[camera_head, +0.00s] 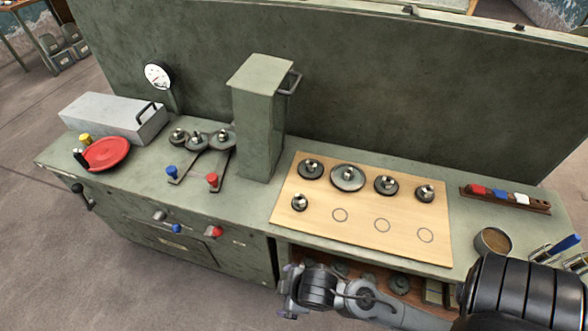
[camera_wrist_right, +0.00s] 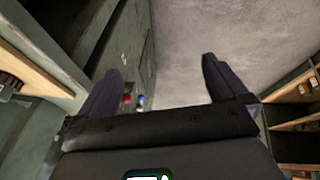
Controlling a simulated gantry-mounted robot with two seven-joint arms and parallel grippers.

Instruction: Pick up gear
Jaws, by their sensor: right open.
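Several dark metal gears with hubs sit on a wooden board (camera_head: 320,232) in the head view. A large gear (camera_head: 348,178) is in the back row, with smaller gears (camera_head: 311,168), (camera_head: 386,186) and (camera_head: 424,193) beside it. Another small gear (camera_head: 299,202) sits at the front left, beside empty printed circles. More gears (camera_head: 399,284) lie in the open shelf below, partly hidden by my arm. My right gripper (camera_head: 286,292) is in front of the bench, below the board's front edge. In the wrist view its fingers (camera_wrist_right: 161,80) are apart with nothing between them.
A green column (camera_head: 259,120) stands left of the board. Further left are a gear fixture (camera_head: 198,150), a red plate (camera_head: 105,153) and a grey box (camera_head: 115,118). A block rack (camera_head: 505,198) and a round tin (camera_head: 493,242) are on the right. The floor (camera_head: 100,270) before the bench is clear.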

